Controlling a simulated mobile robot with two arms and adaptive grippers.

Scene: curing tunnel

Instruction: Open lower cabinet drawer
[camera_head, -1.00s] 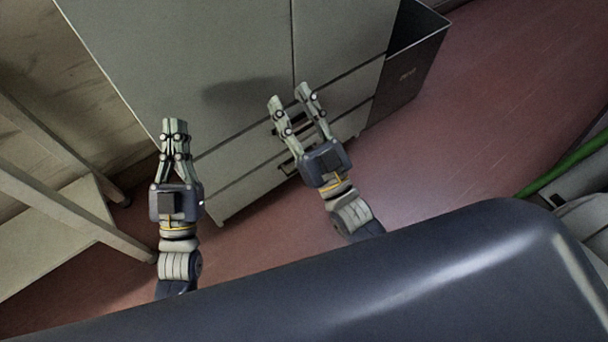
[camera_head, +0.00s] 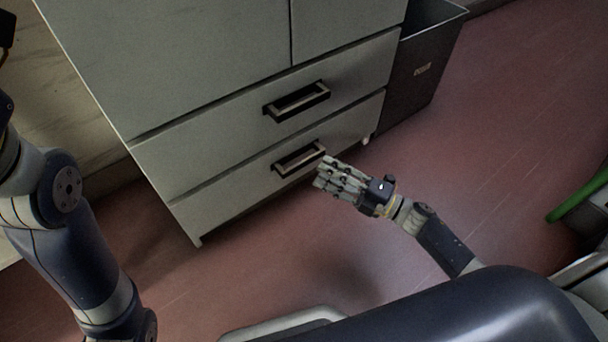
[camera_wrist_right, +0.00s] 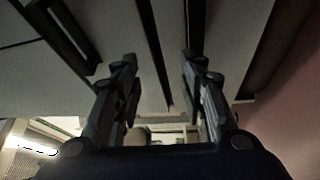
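The pale grey cabinet (camera_head: 190,60) has two stacked drawers below its doors. The lower drawer (camera_head: 235,185) looks flush with the front, and its dark bar handle (camera_head: 299,158) runs across it. My right gripper (camera_head: 322,174) is just in front of and slightly below the right end of this handle in the head view. In the right wrist view its two fingers (camera_wrist_right: 160,80) are spread apart with nothing clearly between them. A dark bar, likely the lower handle (camera_wrist_right: 196,25), is beyond the fingertips; contact cannot be told. My left gripper is out of view.
The upper drawer (camera_head: 205,125) is shut, with its own handle (camera_head: 297,101). A dark open bin (camera_head: 425,75) stands against the cabinet's right side. A green bar (camera_head: 580,197) is at the far right. Red floor (camera_head: 270,260) in front of the cabinet is clear.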

